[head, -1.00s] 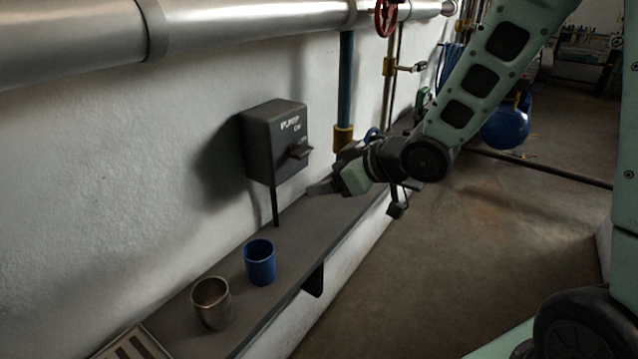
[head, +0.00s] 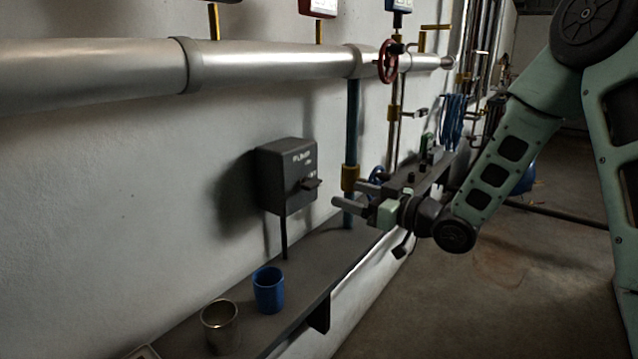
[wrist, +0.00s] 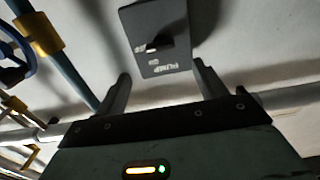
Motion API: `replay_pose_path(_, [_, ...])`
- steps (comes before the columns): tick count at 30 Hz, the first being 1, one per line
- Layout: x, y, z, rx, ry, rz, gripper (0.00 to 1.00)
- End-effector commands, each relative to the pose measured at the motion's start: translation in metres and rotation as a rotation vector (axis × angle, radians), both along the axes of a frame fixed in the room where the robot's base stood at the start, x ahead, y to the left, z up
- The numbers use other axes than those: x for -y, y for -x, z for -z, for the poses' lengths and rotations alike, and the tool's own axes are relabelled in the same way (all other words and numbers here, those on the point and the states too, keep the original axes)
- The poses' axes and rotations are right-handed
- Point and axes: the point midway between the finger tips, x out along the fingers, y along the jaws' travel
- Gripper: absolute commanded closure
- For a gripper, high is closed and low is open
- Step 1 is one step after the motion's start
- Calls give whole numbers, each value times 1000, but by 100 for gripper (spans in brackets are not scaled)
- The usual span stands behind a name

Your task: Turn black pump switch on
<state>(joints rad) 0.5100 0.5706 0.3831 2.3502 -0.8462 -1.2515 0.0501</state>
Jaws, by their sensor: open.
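The black pump switch box (head: 287,180) is mounted on the white wall above the shelf. It is lettered PUMP with ON beneath, and its short lever (head: 311,184) juts out at the lower lettering, which seems to read OFF. My gripper (head: 349,194) is open and empty, to the right of the box and apart from it, fingers pointing towards it. In the wrist view the box (wrist: 150,20) appears upside down, beyond and between the fingertips, and its lever (wrist: 158,42) stands out from the face.
A blue cup (head: 269,290) and a metal cup (head: 220,327) stand on the dark shelf (head: 310,262) below. A blue vertical pipe (head: 352,125) runs behind my gripper. A thick silver pipe (head: 270,65) with a red valve wheel (head: 388,61) crosses above.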

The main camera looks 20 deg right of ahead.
Motion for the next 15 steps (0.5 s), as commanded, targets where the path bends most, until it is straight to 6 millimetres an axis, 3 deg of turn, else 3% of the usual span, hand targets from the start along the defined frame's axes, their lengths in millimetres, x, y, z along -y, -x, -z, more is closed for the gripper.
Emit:
replay_pose_path(9, [-39, -52, -1, -1, -1, -2, 29])
replay_pose_path(15, [-53, -72, -1, -1, -1, -1, 29])
